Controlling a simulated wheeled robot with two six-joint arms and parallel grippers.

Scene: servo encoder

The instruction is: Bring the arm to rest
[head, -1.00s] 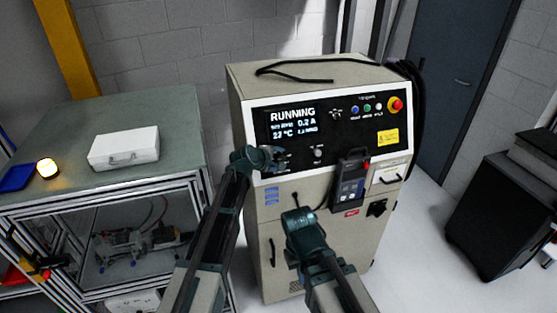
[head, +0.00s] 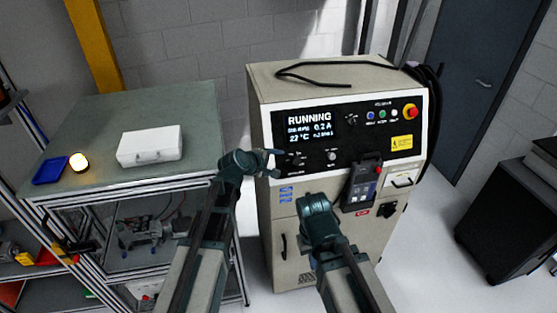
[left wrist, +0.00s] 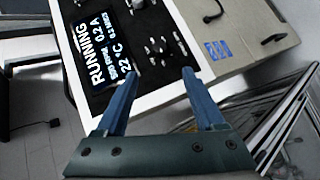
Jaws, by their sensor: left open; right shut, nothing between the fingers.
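My left gripper (head: 275,163) is open and empty at the left edge of the cabinet's black control panel (head: 345,120). In the left wrist view its two blue fingers (left wrist: 160,73) stand apart with the panel beyond them, and nothing is between them. A gap to the panel cannot be judged. The panel display (head: 308,125) reads RUNNING, 0.2 A and 22 °C. My right arm rises in front of the cabinet (head: 268,90). My right gripper (head: 310,262) is low by the cabinet front, mostly hidden behind its own wrist, shut and empty.
A workbench (head: 105,115) on the left holds a white case (head: 150,146), a lit amber lamp (head: 78,162) and a blue tray (head: 50,170). A handheld device (head: 361,185) hangs on the cabinet front. A dark cabinet (head: 505,210) stands at the right, with clear floor between.

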